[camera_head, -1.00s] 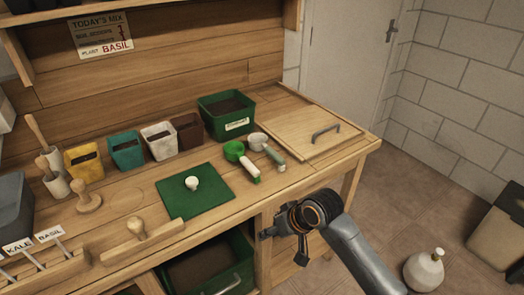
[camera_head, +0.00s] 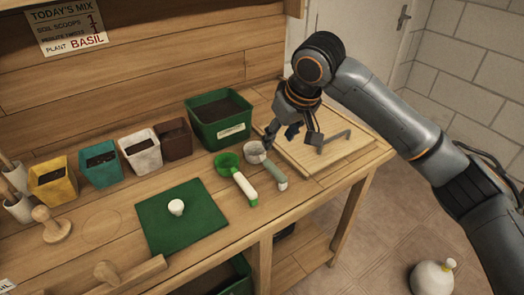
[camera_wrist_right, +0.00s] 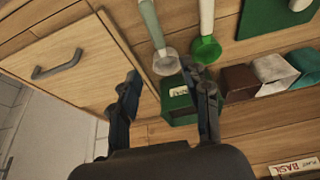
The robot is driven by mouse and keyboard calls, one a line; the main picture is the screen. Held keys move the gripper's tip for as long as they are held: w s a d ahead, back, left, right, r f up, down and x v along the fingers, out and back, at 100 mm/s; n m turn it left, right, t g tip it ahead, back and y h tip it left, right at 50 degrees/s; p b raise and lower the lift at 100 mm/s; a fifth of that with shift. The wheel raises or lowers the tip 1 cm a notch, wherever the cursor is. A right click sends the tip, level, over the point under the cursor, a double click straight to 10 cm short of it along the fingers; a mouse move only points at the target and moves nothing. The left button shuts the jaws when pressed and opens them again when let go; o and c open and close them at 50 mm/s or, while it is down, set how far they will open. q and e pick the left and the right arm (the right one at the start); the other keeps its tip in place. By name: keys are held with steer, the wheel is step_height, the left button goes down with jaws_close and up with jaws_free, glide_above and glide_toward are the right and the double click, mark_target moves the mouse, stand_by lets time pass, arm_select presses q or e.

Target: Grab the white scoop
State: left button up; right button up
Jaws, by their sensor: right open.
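The white scoop (camera_head: 255,153) lies on the wooden bench, its pale grey-green handle pointing to the front right in the head view. It also shows in the right wrist view (camera_wrist_right: 166,63), with its cup near the space between the fingertips. My right gripper (camera_head: 290,136) is open and empty, above the bench just right of the scoop's cup. Its two fingers (camera_wrist_right: 160,78) are spread apart in the wrist view. A green scoop (camera_head: 228,164) with a white and green handle lies just left of the white one. My left gripper is not in view.
A green soil bin (camera_head: 218,122) stands behind the scoops. A wooden lid with a handle (camera_head: 345,158) lies to their right. A green mat (camera_head: 182,232) holding a white knob-like object (camera_head: 176,207) is at front left, and several small pots line the back.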

glide_above(270, 163)
steer(key=s, duration=0.2)
steer(key=f, duration=0.6)
steer(key=shift+w+d+f, duration=0.2)
steer(key=shift+d+f, duration=0.05)
steer(key=shift+d, duration=0.05)
steer(key=shift+w+f, duration=0.15)
steer(key=shift+f, duration=0.15)
steer(key=shift+a+f, duration=0.1)
steer(key=shift+f, duration=0.1)
steer(key=x, duration=0.4)
steer(key=shift+w+f, duration=0.1)
steer(key=shift+f, duration=0.15)
steer(key=shift+w+f, duration=0.1)
steer(key=shift+f, duration=0.15)
steer(key=shift+c, duration=0.4)
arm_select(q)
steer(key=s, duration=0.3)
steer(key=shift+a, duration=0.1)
arm_select(e)
jaws_close()
